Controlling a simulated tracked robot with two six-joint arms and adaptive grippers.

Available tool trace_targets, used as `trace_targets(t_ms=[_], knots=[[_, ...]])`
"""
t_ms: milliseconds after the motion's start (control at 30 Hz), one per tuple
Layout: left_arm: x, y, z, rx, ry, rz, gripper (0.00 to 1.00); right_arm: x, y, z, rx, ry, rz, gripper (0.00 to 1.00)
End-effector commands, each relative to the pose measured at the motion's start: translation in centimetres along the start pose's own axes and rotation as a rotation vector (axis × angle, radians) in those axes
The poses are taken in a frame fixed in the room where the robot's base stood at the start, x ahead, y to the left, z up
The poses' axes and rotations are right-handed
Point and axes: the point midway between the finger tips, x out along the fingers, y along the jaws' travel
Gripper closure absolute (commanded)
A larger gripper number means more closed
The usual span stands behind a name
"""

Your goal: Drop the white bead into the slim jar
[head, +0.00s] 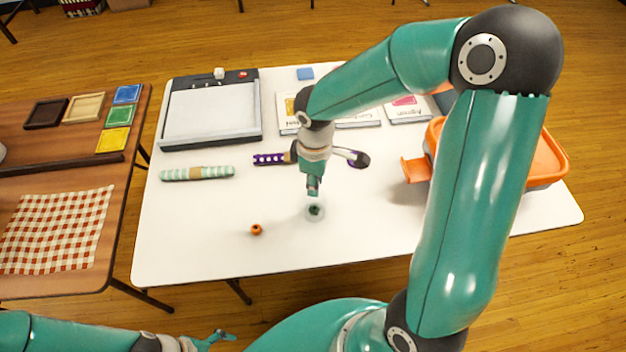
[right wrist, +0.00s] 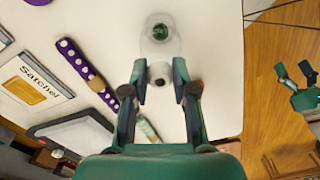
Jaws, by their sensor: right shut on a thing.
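My right gripper (head: 313,190) points down over the white table, just behind the jar in the head view. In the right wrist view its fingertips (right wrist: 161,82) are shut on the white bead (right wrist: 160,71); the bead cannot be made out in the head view. The slim clear jar (head: 315,211) stands upright with something dark green inside. It also shows in the right wrist view (right wrist: 161,35), just beyond the held bead. My left gripper (head: 216,339) is low at the front, away from the table, with its fingers apart and empty in the right wrist view (right wrist: 296,82).
An orange bead (head: 256,230) lies left of the jar. An orange-rimmed bin (head: 555,158) stands at right. The front of the white table (head: 190,245) is clear.

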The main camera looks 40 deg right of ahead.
Motion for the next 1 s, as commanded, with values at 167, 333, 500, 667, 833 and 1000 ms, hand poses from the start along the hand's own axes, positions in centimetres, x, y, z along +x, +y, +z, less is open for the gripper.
trace_targets(t_ms=[167,333,500,667,833,1000], knots=[[0.3,3.2,5.2,-0.446,-0.254,-0.033,0.19,0.0,0.0,0.0,0.0,0.0,0.0,0.85],[-0.8,9.1,9.3,-0.84,-0.514,-0.019,0.19,0.0,0.0,0.0,0.0,0.0,0.0,0.85],[-2.8,15.3,11.3,-1.13,-0.749,0.022,0.19,0.0,0.0,0.0,0.0,0.0,0.0,0.85],[-4.5,20.3,11.6,-1.271,-0.917,0.093,0.19,0.0,0.0,0.0,0.0,0.0,0.0,0.85],[-4.3,24.4,10.6,-1.042,-0.862,0.302,0.19,0.0,0.0,0.0,0.0,0.0,0.0,0.85],[-4.5,28.0,10.0,-0.845,-0.797,0.478,0.19,0.0,0.0,0.0,0.0,0.0,0.0,0.85]])
